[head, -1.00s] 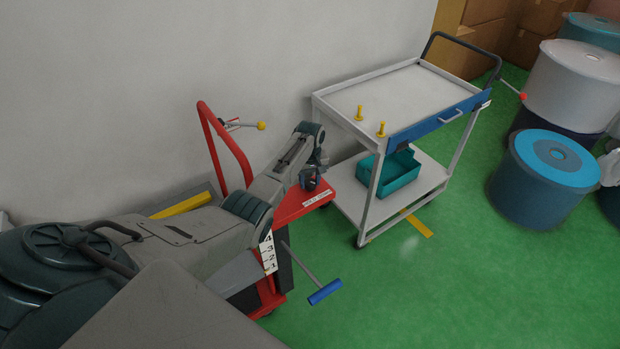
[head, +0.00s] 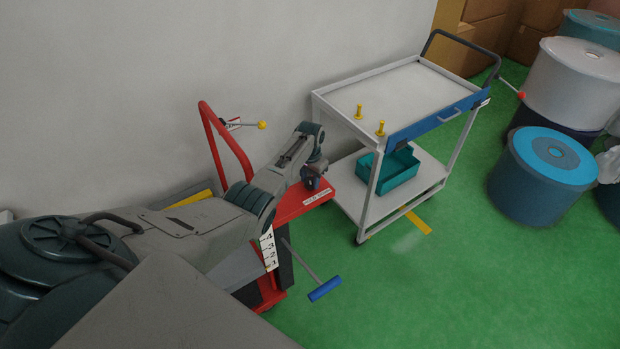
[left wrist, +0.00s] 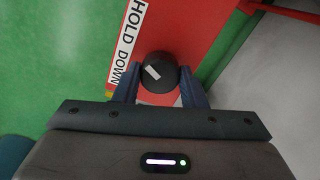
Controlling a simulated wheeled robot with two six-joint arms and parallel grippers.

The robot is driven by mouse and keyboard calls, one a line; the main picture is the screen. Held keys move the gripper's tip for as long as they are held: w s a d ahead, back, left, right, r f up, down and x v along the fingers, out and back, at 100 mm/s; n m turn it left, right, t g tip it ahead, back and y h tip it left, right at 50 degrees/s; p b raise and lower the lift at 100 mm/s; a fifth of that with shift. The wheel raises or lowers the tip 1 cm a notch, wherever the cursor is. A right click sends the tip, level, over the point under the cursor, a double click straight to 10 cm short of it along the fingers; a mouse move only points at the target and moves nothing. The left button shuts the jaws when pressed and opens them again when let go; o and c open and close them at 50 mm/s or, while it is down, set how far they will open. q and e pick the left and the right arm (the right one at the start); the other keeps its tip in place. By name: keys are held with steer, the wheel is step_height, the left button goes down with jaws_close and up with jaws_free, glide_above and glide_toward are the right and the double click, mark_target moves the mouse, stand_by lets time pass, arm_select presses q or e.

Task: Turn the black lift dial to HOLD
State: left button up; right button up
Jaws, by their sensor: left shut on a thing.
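The black lift dial (left wrist: 158,72) sits on the red top of the cart, and a short white mark shows slanted on its face, on the side toward the label. A white label strip (left wrist: 127,42) beside it reads HOLD and DOWN; the rest of it is cut off. My left gripper (left wrist: 159,88) is shut on the dial, with one blue finger on each side. In the head view my left gripper (head: 311,178) is over the red cart top (head: 298,205), and the dial is mostly hidden there. My right gripper is not in view.
The red cart has a raised red handle (head: 222,140), a yellow-knobbed lever (head: 261,125) and a blue-gripped bar (head: 324,289). A white trolley (head: 400,92) stands close on the right, with a teal bin (head: 400,172) on its lower shelf. Green floor (head: 450,290) is open at front right.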

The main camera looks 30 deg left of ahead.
mark_target(310, 180)
arm_select(q)
steer(key=shift+m, duration=1.7)
steer(key=o, duration=1)
steer(key=shift+r, duration=0.15)
step_height(310, 180, up, 11)
steer(key=shift+f+b, duration=0.2)
steer(key=shift+b, duration=0.5)
steer(key=shift+f, duration=0.1)
